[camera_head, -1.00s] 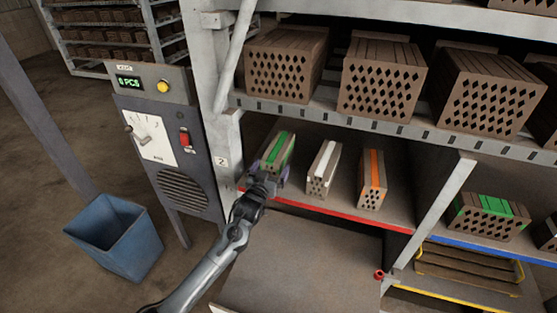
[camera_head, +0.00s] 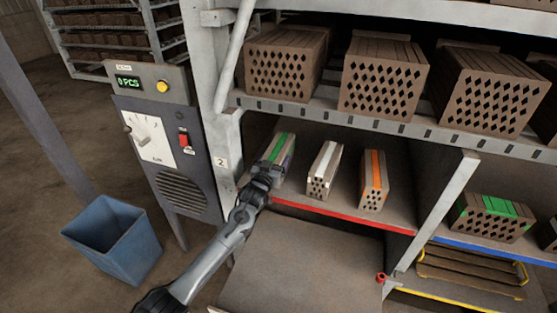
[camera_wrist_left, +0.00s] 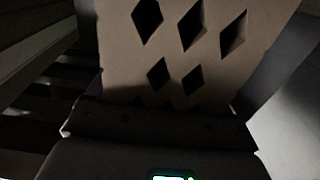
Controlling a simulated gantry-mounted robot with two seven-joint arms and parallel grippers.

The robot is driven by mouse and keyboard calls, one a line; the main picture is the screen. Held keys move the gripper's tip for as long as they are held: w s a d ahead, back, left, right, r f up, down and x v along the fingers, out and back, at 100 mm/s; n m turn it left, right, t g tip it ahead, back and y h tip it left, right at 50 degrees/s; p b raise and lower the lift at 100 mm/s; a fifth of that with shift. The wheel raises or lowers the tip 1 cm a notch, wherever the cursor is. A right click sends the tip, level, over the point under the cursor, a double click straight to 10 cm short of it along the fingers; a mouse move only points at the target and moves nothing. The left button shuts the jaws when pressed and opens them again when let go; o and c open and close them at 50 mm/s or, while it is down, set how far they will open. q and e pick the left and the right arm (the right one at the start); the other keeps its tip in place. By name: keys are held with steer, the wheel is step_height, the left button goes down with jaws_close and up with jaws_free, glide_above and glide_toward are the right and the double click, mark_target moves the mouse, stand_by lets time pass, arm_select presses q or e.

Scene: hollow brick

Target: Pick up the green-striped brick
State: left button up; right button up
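The green-striped brick (camera_head: 281,146) stands on the red-edged shelf at the left end of a row of bricks. My left gripper (camera_head: 272,170) is at its near end, with a finger showing along its right side. The gripper and wrist hide its lower front. In the left wrist view, the brick's end face with diamond holes (camera_wrist_left: 180,60) fills the middle, close in front of the palm. Whether the fingers press on the brick is too dark to tell. My right gripper is not in view.
A white-striped brick (camera_head: 323,168) and an orange-striped brick (camera_head: 374,180) stand to the right on the same shelf. Another green-striped brick (camera_head: 490,215) is in the right bay. The upper shelf (camera_head: 330,119) overhangs the row. A blue bin (camera_head: 115,245) stands left.

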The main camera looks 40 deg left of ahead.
arm_select(q)
steer(key=c, duration=1.2)
steer(key=shift+r, duration=0.25)
steer(key=shift+c, duration=0.8)
